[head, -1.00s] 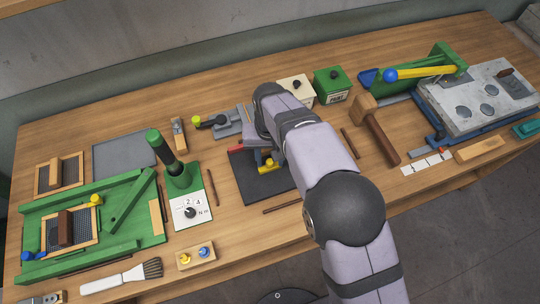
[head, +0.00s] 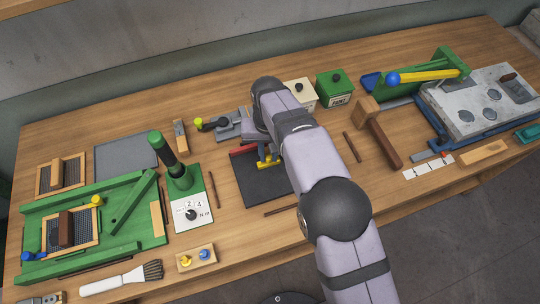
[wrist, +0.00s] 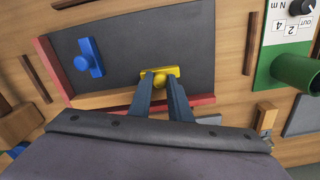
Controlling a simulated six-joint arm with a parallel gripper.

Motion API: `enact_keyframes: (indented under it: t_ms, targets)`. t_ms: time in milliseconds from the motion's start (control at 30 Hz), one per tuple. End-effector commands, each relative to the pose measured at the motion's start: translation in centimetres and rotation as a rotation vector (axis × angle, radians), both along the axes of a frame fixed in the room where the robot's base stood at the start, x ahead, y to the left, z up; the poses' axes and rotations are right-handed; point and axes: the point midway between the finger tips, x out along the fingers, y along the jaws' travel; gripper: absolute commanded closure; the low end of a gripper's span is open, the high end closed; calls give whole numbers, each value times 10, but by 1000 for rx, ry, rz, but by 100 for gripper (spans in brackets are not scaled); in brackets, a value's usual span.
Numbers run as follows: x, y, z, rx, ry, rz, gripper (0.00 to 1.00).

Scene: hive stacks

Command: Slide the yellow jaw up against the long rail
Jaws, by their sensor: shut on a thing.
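The yellow jaw (wrist: 160,76) lies on a dark plate (wrist: 200,45), and in the head view (head: 268,164) it is partly behind my arm. My gripper (wrist: 161,84) is shut on it, one finger on each side of its raised middle. The long red rail (wrist: 202,100) runs along the plate's edge on my gripper's side, partly hidden by the fingers. Dark plate shows between the jaw and the rail, so they look apart. The blue jaw (wrist: 90,58) lies on the plate near the short red rail (wrist: 52,66).
A wooden strip (wrist: 105,98) lies along the long rail, left of my fingers. Thin brown rods (head: 213,189) lie around the plate. A green-based torque tool (head: 180,178) stands to the left, and a mallet (head: 382,142) lies to the right.

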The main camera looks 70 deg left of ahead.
Motion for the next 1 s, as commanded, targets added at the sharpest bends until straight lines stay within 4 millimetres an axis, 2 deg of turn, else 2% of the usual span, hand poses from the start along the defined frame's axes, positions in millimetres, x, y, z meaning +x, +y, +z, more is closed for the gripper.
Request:
enact_keyframes:
  t_ms: [267, 300, 367, 733, 1000]
  targets:
    - [0, 1, 1, 4, 0, 0, 100]
    - [0, 1, 1, 4, 0, 0, 76]
    - [0, 1, 1, 4, 0, 0, 63]
    - [0, 1, 3, 3, 0, 0, 63]
    - [0, 2, 31, 6, 0, 0, 63]
